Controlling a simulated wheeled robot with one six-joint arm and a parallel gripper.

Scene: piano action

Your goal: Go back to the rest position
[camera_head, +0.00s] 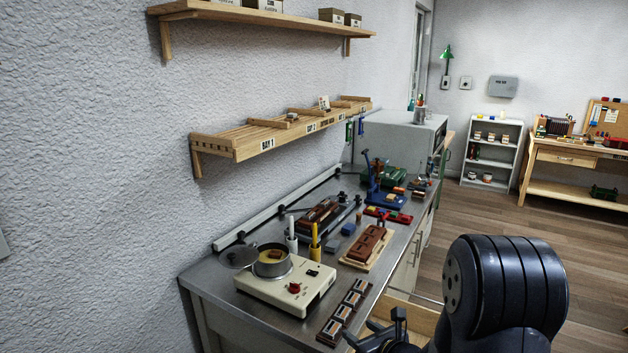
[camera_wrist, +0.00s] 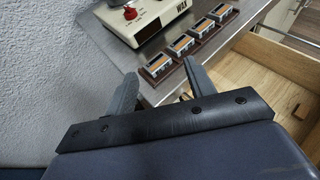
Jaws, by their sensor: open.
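My gripper (camera_head: 383,335) is in the lower part of the head view, by the near right edge of the metal workbench (camera_head: 205,275). In the wrist view my gripper (camera_wrist: 160,88) shows two grey fingers spread apart with nothing between them. The fingers point toward the bench edge and a dark wooden rack (camera_wrist: 151,78) holding several small framed blocks. The rack also shows in the head view (camera_head: 329,333), just left of the gripper. I cannot see the fingers touching the rack or the bench.
A cream wax heater (camera_head: 300,293) with a pot (camera_head: 271,262) stands left of the rack. An open wooden drawer (camera_wrist: 275,63) juts out below the bench on the right. A wooden shelf (camera_head: 245,148) hangs above the bench. The wooden floor (camera_head: 480,212) on the right has free room.

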